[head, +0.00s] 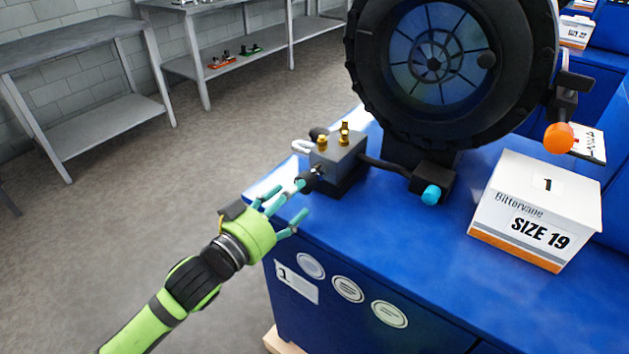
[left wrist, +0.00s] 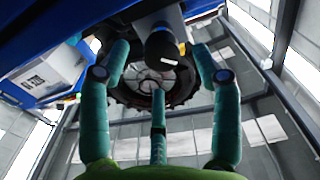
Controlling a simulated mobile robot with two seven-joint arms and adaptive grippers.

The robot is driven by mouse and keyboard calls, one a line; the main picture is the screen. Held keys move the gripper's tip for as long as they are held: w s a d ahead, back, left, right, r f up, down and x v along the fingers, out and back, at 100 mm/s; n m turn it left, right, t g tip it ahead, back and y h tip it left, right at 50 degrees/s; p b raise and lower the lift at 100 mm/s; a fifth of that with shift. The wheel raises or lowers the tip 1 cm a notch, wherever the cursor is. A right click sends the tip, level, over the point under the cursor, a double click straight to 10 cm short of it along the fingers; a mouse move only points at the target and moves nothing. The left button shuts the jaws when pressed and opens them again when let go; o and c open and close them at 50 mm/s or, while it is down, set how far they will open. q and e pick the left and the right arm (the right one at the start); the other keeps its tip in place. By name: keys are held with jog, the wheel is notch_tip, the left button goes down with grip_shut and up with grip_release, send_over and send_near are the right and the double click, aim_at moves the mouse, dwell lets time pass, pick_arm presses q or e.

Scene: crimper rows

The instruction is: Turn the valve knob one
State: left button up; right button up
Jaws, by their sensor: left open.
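A grey valve block (head: 338,152) with brass fittings on top sits at the left front corner of the blue bench (head: 400,250). A black knob (head: 307,182) sticks out of its near side. My left gripper (head: 288,203) is open, its teal fingers spread at this knob. In the left wrist view the black knob (left wrist: 162,48), with a white mark on its end, lies between the spread fingers (left wrist: 160,66). I cannot tell whether any finger touches it. Another black knob (head: 318,134) shows behind the block. My right gripper is not in view.
A large black crimper head (head: 520,60) stands behind the block. A teal knob (head: 431,195) and an orange knob (head: 558,138) stick out nearby. A white box marked SIZE 19 (head: 540,205) stands at the right. Grey tables (head: 75,42) stand far left; the floor between is clear.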

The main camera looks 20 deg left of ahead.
aim_at(307, 182)
pick_arm(q)
jog(key=shift+w+d+r, duration=0.15)
jog(key=shift+w+r, duration=0.1)
jog(key=shift+w, duration=0.2)
jog(key=x, duration=0.4)
jog(key=shift+f+p, duration=0.15)
jog(key=shift+p, duration=0.25)
jog(key=shift+w+d, duration=0.1)
jog(key=shift+w, duration=0.1)
jog(key=c, duration=1.2)
jog(key=shift+o, duration=0.2)
jog(key=m+p, duration=0.2)
jog(key=shift+p, duration=0.35)
jog(key=m+p, duration=0.1)
jog(key=m, duration=0.1)
jog(key=shift+m, duration=0.3)
jog(key=shift+f, duration=0.15)
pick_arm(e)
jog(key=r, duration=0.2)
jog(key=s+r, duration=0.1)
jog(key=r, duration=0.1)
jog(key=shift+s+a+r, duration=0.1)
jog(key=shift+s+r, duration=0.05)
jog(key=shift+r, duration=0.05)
